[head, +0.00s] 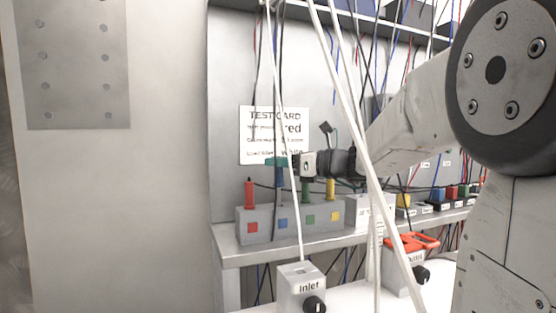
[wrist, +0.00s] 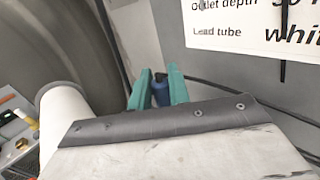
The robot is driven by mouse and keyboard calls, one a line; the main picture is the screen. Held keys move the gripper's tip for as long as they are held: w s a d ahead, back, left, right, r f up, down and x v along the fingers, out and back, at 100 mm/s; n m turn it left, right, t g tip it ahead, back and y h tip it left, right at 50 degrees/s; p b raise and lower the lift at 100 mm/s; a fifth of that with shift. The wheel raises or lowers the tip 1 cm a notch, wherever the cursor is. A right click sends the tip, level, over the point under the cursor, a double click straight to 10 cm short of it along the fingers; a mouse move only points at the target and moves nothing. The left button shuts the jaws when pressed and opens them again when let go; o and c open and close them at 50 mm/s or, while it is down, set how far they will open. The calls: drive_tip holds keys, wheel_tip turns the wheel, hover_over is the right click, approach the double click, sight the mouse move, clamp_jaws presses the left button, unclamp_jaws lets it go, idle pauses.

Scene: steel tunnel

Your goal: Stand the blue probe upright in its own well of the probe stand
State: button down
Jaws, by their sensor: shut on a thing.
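The grey probe stand (head: 265,238) sits on the shelf in the head view, with red, blue, green and yellow squares on its front. The red probe (head: 250,193) stands upright at its left end. The green probe (head: 306,190) and the yellow probe (head: 331,188) stand on its right part. My gripper (head: 278,163), with teal fingers, is over the stand above the blue square. In the wrist view the blue probe (wrist: 160,93) is held between the teal fingers. Its lower end is hidden there, and I cannot tell whether it is in the well.
A test card (head: 262,125) hangs on the wall behind. White tubes and thin cables hang in front of the stand. A box labelled Inlet (head: 300,288) stands below, and an orange-handled box (head: 405,270) is right of it. Small coloured items line the shelf at right.

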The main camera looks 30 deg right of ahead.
drive_tip(key=shift+f, duration=1.15)
drive_tip(key=c, duration=1.2)
unclamp_jaws()
drive_tip(key=shift+c, duration=0.2)
drive_tip(key=shift+s, duration=0.15)
drive_tip(key=v, duration=0.7)
drive_tip(key=shift+s+d, duration=0.2)
drive_tip(key=shift+s, duration=0.05)
drive_tip(key=shift+a, duration=0.1)
